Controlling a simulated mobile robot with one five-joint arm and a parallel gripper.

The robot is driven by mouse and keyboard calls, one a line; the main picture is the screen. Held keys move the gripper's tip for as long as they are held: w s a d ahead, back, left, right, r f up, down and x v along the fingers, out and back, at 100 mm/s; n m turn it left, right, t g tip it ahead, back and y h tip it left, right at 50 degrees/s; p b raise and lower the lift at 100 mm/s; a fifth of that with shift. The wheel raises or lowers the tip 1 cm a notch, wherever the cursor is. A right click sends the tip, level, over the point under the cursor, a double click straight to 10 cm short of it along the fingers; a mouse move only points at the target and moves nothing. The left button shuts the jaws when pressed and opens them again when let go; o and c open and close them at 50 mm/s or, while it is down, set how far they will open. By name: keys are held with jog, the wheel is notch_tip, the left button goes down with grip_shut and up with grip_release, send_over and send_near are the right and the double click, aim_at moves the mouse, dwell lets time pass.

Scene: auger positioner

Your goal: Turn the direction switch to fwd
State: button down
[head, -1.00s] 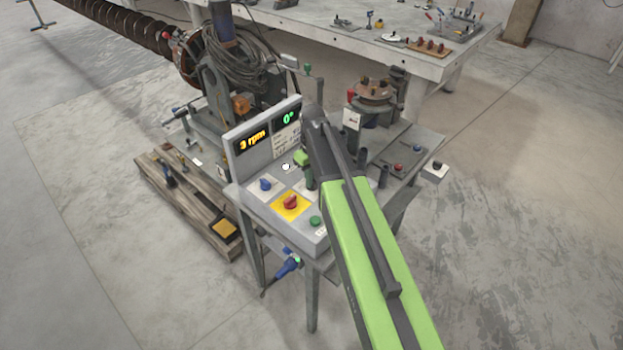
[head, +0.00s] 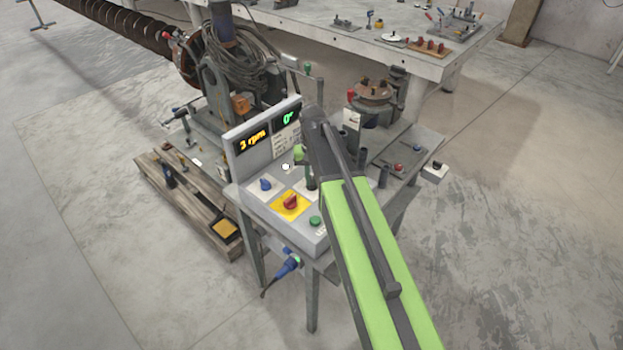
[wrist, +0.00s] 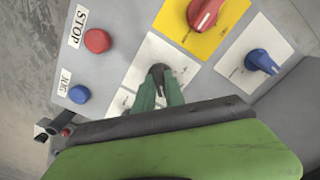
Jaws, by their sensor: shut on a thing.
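The direction switch looks to be the small black knob (wrist: 159,71) on a white plate (wrist: 150,55) in the wrist view. The lettering on that plate is too small to read. My gripper (wrist: 158,82) has its two green fingers closed around this knob. In the head view my gripper (head: 310,184) reaches down to the panel top, and the knob is hidden there by the fingers. The grey control panel (head: 262,212) has a raised display reading 3 rpm and 0°.
A red rotary switch (head: 290,202) on a yellow plate and a blue knob (head: 265,184) sit close beside my fingers. A green button (head: 315,221) is near the panel's front edge. The wrist view shows a red STOP button (wrist: 97,40) and a blue JOG button (wrist: 79,94).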

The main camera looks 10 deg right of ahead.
aim_at(312, 180)
jog(key=shift+s, duration=0.15)
jog(key=c, duration=1.4)
grip_release()
notch_tip(312, 180, up, 17)
jog(key=p, duration=1.7)
jog(key=shift+r, duration=0.2)
